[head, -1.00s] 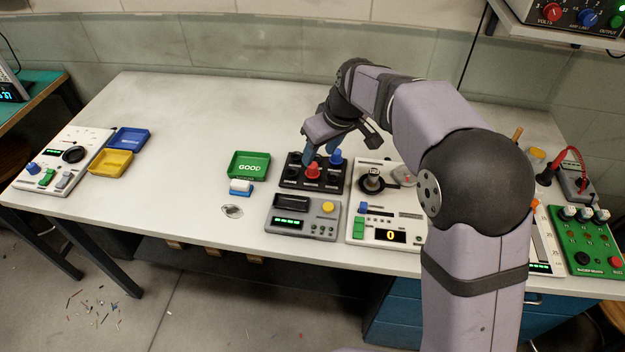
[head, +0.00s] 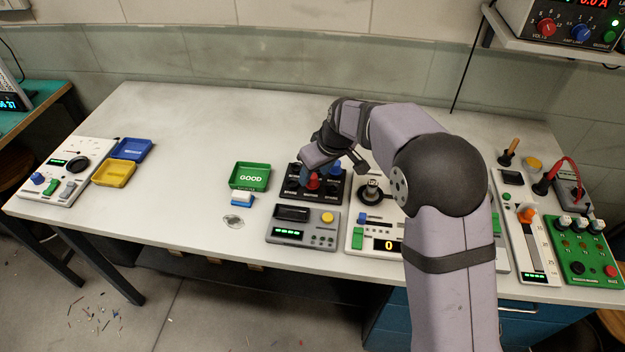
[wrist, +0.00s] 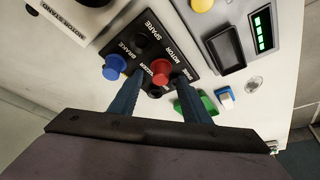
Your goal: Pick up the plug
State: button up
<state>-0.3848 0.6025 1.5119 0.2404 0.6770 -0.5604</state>
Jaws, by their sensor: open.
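A black socket panel (head: 326,199) lies on the bench, with labelled sockets. A red round-topped plug (head: 313,183) stands in it, and it also shows in the wrist view (wrist: 162,75). A blue one (head: 335,169) stands behind it to the right, and at the left in the wrist view (wrist: 116,68). My gripper (wrist: 161,76) is open over the panel. Its two blue fingers point down, with the red plug between their tips in the wrist view. I cannot tell whether they touch it. In the head view the arm partly hides the panel.
A green GOOD tray (head: 249,177) and a blue-and-white switch (head: 241,198) lie left of the panel. A grey meter (head: 303,228) is just in front. A dial unit (head: 372,214) is to the right. The bench's left middle is clear.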

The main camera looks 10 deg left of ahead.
jog(key=shift+w+a+f, duration=0.15)
jog(key=shift+a+f, duration=0.05)
jog(key=shift+f, duration=0.4)
jog(key=shift+c, duration=0.5)
grip_shut()
jog(key=shift+r, duration=0.15)
